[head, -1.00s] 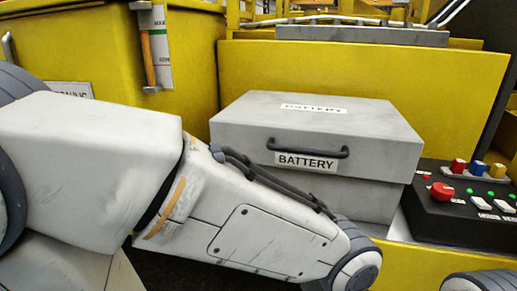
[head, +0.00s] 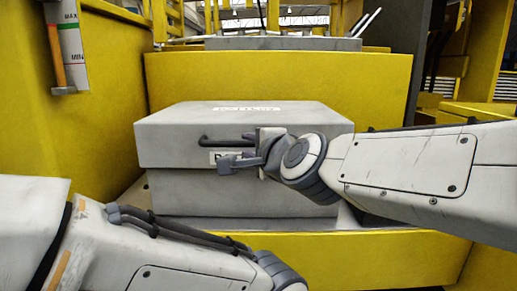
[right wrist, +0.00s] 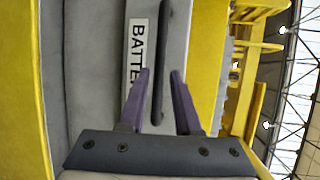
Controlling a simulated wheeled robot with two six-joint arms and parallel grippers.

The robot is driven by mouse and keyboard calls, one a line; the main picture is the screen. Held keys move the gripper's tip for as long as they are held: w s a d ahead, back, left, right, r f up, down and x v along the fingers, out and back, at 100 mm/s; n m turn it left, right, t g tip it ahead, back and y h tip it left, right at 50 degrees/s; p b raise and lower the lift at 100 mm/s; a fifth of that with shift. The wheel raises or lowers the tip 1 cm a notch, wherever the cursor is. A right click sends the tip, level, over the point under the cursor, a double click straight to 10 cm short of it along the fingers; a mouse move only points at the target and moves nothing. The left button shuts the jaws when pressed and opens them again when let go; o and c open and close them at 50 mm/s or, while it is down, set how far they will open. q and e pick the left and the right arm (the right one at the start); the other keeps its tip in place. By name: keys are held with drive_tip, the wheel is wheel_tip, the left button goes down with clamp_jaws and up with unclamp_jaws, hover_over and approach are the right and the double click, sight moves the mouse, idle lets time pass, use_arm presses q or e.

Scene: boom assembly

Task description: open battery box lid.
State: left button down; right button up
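The grey battery box (head: 240,195) stands with its lid (head: 170,135) down flat on it. A dark bar handle (head: 215,141) is on the lid's front face, above a BATTERY label (head: 217,156) that my right gripper partly covers. My right gripper (head: 230,152) is in front of the lid at the handle. In the right wrist view its two purple fingers (right wrist: 160,74) are apart, with the handle (right wrist: 163,40) lined up between them. I cannot tell how deep the handle sits between the fingers. My left arm crosses the lower left of the head view; its gripper is out of frame.
Yellow walls stand behind (head: 280,85) and to the left (head: 100,120) of the box. A yellow ledge (head: 370,255) runs below its front. A grey plate (head: 283,44) lies above the back wall. The space above the lid looks clear.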

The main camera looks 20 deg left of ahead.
sight(242, 144)
drive_tip(key=x, duration=0.5)
drive_tip(key=shift+w+a, duration=0.1)
clamp_jaws()
idle(1.3)
